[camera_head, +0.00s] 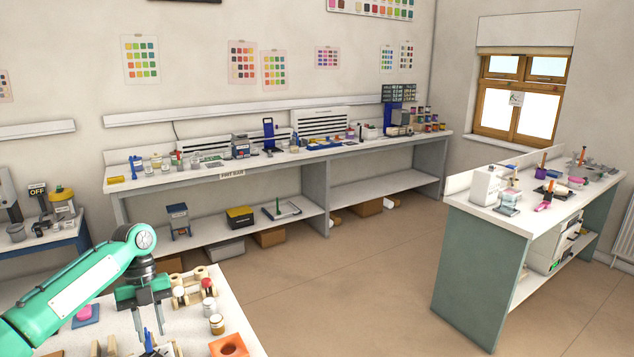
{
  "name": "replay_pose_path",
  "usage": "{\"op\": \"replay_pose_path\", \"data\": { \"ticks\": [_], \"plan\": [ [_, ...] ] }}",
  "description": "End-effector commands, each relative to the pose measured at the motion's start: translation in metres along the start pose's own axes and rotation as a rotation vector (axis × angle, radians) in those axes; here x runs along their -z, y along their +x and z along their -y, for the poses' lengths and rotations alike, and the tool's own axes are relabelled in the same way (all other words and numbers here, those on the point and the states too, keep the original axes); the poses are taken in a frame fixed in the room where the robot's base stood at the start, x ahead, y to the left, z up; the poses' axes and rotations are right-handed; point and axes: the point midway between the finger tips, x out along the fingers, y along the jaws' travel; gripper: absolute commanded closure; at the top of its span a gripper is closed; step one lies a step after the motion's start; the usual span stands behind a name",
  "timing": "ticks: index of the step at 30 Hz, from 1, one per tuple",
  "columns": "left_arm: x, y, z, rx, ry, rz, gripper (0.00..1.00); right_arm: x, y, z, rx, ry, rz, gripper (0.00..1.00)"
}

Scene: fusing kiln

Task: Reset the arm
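My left arm comes in from the lower left, teal with a dark wrist. My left gripper (150,331) points down over the near white table (236,310). Its two thin grey fingers stand apart with a gap between them, so it is open. No object shows held in it. A small bluish item lies low behind or under the fingertips; I cannot tell whether they touch it. My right arm and gripper are not in view.
The near table holds a wooden rack (190,288), small jars (217,324), an orange block (229,346) and a pink item (84,312). A long bench (345,146) lines the back wall; a green-sided bench (478,272) stands right. The floor between is clear.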

Motion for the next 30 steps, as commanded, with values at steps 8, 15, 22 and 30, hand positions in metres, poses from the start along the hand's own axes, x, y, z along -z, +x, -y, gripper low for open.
{"op": "replay_pose_path", "data": {
  "ticks": [8,15,22,30],
  "plan": [
    [0.019,0.065,0.028,-0.025,-0.091,0.036,0.72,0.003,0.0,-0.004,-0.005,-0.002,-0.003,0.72],
    [0.059,0.152,0.061,0.006,-0.257,0.089,0.72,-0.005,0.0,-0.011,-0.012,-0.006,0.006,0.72],
    [0.109,0.223,0.081,0.108,-0.478,0.119,0.72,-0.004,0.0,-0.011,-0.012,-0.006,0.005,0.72],
    [0.169,0.278,0.084,0.279,-0.814,0.1,0.72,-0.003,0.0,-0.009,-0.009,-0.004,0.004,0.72]
  ]
}}
